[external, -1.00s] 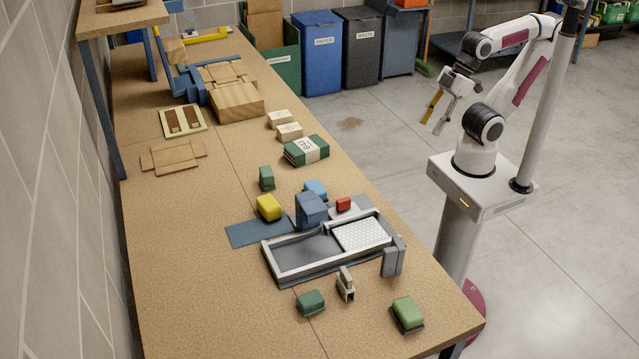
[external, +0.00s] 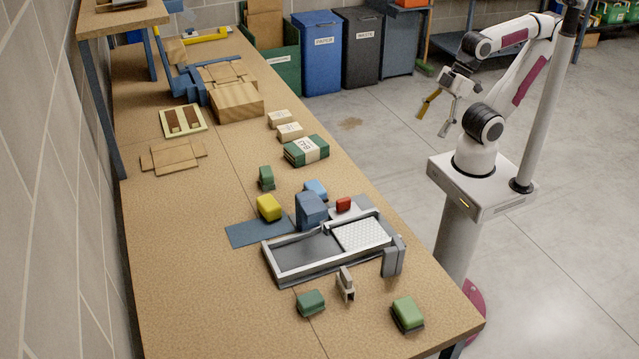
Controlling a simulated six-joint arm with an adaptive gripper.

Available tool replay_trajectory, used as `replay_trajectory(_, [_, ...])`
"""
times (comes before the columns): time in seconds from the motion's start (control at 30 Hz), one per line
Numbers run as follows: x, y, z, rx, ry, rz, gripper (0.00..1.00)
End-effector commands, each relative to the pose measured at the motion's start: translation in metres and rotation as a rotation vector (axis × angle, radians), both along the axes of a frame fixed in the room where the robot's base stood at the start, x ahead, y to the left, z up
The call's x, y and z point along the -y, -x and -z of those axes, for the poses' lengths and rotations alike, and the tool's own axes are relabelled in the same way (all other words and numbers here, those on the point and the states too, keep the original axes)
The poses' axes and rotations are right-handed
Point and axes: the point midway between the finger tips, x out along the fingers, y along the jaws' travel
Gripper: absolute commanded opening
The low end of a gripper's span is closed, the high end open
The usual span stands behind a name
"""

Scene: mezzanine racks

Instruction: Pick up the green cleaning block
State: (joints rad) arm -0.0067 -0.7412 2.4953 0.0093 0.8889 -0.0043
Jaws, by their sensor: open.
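A light green block (external: 407,312) with a dark underside sits at the table's near right corner. A darker green block (external: 311,301) lies to its left, in front of the grey tray. A small dark green block (external: 266,174) stands farther back, behind the yellow block. I cannot tell for sure which of these is the cleaning block; the light green one looks like a sponge with a dark pad. My gripper (external: 431,125) is open and empty, hanging beyond the table's right edge, up and away from all the blocks.
The grey tray (external: 290,271) with a white grid stands mid-table. Around it are a yellow block (external: 268,207), blue blocks (external: 311,210), a red block (external: 343,204) and a small upright clip-like piece (external: 346,283). A green bundle (external: 305,150) lies farther back. The near left table is clear.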

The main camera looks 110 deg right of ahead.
Motion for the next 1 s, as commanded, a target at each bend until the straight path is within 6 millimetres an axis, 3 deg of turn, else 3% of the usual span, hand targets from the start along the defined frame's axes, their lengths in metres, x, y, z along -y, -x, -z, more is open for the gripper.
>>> replay_trajectory(0.27, [-0.032,-0.040,-0.013,0.058,-0.062,-0.073,0.75])
replay_trajectory(1.0, [-0.188,-0.197,-0.057,0.312,-0.306,-0.232,0.75])
